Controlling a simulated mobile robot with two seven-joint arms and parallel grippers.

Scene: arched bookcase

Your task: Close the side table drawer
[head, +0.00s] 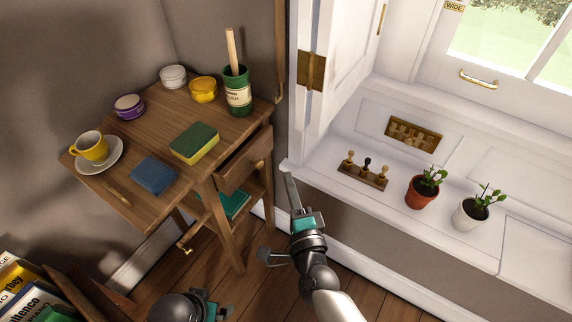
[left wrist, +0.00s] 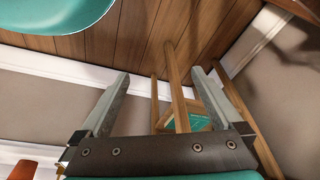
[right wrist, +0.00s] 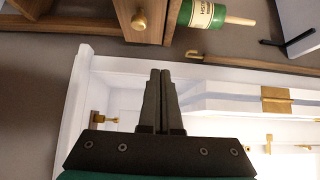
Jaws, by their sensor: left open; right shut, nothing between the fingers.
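The wooden side table (head: 150,195) stands at the left in the head view. Its drawer (head: 243,163) is partly open, facing right, with its side and front standing out from under the top. A brass knob (right wrist: 139,21) on the drawer front shows in the right wrist view. My right gripper (head: 291,178) is shut and empty, to the right of the drawer and apart from it; its fingertips also show in the right wrist view (right wrist: 160,73). My left gripper (left wrist: 160,78) is open and empty, low down, with table legs beyond it.
The tabletop holds a yellow cup (head: 89,147), a sponge (head: 194,143), a blue cloth (head: 154,175), tins and a green container (head: 237,92). A white ledge (head: 400,218) with potted plants (head: 423,188) lies to the right. Books (head: 25,290) are at lower left.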

